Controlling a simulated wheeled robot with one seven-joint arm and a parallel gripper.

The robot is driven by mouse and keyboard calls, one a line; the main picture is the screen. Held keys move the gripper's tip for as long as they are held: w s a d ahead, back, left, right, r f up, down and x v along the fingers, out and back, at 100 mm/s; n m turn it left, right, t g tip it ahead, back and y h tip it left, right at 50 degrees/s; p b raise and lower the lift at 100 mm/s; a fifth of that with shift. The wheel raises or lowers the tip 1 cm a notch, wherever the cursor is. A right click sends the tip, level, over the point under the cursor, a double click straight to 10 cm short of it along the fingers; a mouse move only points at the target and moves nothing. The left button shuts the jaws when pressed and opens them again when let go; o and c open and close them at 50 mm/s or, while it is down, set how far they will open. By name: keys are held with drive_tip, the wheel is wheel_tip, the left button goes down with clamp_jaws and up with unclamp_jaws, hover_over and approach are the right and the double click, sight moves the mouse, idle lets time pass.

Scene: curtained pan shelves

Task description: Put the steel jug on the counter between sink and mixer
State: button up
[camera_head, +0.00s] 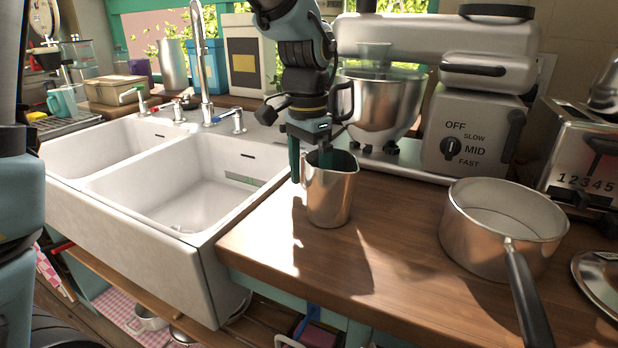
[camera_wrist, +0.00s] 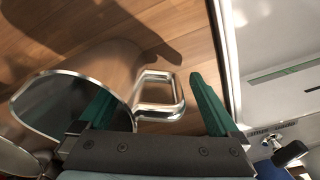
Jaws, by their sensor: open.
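The steel jug (camera_head: 331,196) stands upright on the wooden counter (camera_head: 300,262), between the sink (camera_head: 185,245) and the mixer (camera_head: 470,130). My gripper (camera_head: 310,174) is low over the jug, pointing down, with its green fingers apart. One finger is at the jug's mouth and seems to reach inside; the other is outside, on the sink side. In the wrist view, the jug's handle (camera_wrist: 178,92) lies between the open fingers, with the jug body (camera_wrist: 100,62) to the left. I cannot tell whether a finger touches the jug.
A saucepan (camera_head: 470,232) stands right of the jug, its handle pointing to the front. A toaster (camera_head: 575,150) is at the far right. The mixer's steel bowl (camera_head: 378,105) is close behind the jug. The counter in front of the jug is clear.

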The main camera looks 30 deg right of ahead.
drive_tip(key=shift+r, duration=0.1)
wheel_tip(320, 180, up, 11)
drive_tip(key=shift+w+f+b, duration=0.15)
drive_tip(key=shift+b, duration=0.3)
drive_tip(key=shift+c, duration=0.3)
clamp_jaws()
idle(0.7)
idle(0.6)
wheel_tip(320, 180, up, 12)
drive_tip(key=p, duration=1.1)
idle(0.4)
